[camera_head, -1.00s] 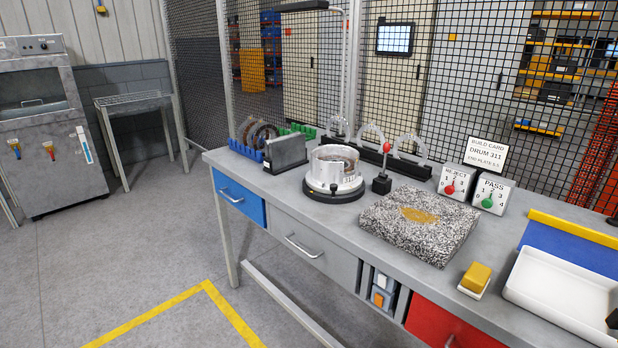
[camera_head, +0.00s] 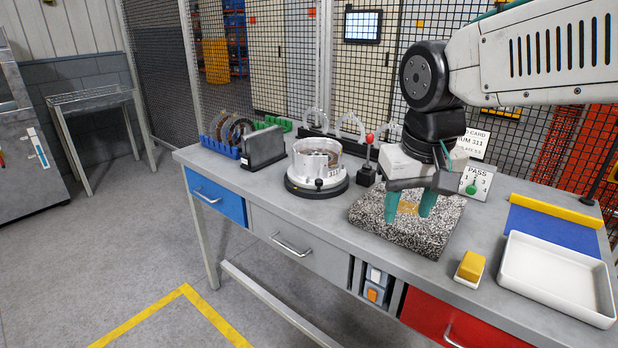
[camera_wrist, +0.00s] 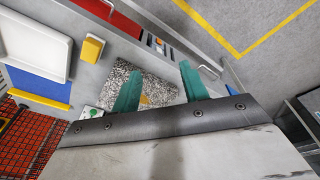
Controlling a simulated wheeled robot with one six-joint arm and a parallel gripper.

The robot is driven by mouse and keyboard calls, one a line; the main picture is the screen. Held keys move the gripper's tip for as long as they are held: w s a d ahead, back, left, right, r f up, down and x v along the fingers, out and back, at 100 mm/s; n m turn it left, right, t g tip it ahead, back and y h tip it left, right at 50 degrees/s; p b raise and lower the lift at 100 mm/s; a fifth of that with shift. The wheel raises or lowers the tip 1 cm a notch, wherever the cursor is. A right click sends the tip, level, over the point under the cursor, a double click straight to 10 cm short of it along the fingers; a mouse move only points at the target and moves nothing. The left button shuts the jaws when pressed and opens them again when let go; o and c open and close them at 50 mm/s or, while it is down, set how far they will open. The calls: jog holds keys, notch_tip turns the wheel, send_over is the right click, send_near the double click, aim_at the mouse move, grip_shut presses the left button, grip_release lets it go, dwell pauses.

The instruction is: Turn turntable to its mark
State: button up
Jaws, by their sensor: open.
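The turntable (camera_head: 318,191) is a round black base on the bench. A silver drum (camera_head: 316,160) stands on it, with a small black knob (camera_head: 319,183) at the front of the base. A red-topped post (camera_head: 368,160) stands just right of it. My gripper (camera_head: 408,210) is open and empty, with green fingers pointing down over the speckled stone block, to the right of the turntable. In the wrist view my gripper (camera_wrist: 158,90) shows both fingers apart above the block. The turntable is not visible there. I cannot make out the mark.
A yellow block (camera_head: 470,266) and white tray (camera_head: 557,277) are at the right. A dark grey upright case (camera_head: 263,148) stands left of the turntable. The PASS box (camera_head: 476,182) is partly hidden.

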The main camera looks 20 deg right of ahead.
jog(key=w+a+m+t, duration=0.1)
jog(key=w, duration=1.6)
jog(key=m+t+h, duration=0.1)
jog(key=m, duration=0.1)
send_near(319, 180)
jog(key=f, duration=0.1)
jog(key=x, duration=0.7)
jog(key=shift+w+d+f, duration=0.1)
jog(key=shift+w+f, duration=0.2)
grip_shut()
